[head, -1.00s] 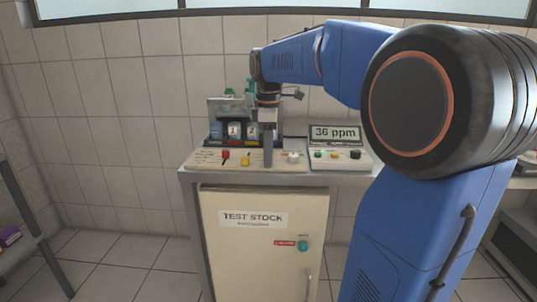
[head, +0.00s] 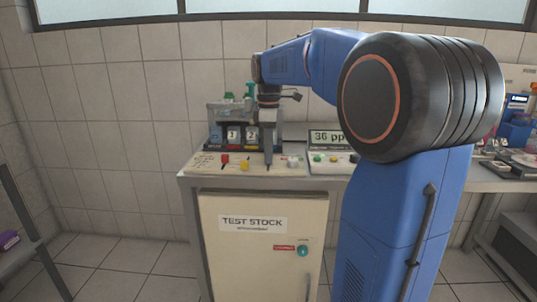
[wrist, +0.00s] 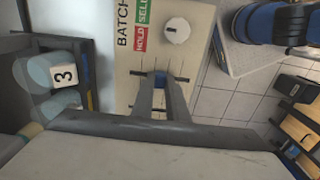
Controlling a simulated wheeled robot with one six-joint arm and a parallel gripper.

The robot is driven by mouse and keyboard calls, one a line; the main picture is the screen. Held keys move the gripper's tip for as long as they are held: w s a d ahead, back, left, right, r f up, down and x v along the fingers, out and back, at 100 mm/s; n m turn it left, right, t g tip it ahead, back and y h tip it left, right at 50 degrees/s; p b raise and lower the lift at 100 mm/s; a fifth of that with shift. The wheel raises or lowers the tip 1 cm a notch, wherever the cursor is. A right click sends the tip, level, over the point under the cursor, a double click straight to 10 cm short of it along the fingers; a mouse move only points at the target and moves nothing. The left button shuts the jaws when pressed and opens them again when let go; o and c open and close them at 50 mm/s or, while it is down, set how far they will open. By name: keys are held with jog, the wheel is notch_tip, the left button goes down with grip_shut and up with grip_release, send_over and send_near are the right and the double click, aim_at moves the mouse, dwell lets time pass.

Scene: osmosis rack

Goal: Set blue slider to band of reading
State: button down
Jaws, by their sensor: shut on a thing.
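The slider panel (head: 215,165) is the light top of the cabinet. A red slider (head: 225,159) and a yellow slider (head: 245,163) stand on it. My gripper (head: 268,165) points down at the panel, right of the yellow slider. In the wrist view the fingers (wrist: 160,84) are shut on a small blue slider (wrist: 160,77) at a dark slot. The gripper hides the blue slider in the head view. The meter display (head: 325,137) reads 36 ppm, with its right end now covered by my arm. Printed text at the panel's left is too small to read.
A white knob (wrist: 177,30) is close to the gripper, beside red and green labels. Dispensers with number tiles (head: 234,134) stand behind the panel. The cabinet door (head: 262,260) says TEST STOCK. A side bench (head: 500,178) is at the right.

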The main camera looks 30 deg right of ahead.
jog(key=c, duration=1.7)
grip_release()
notch_tip(320, 180, up, 17)
jog(key=shift+r, duration=0.2)
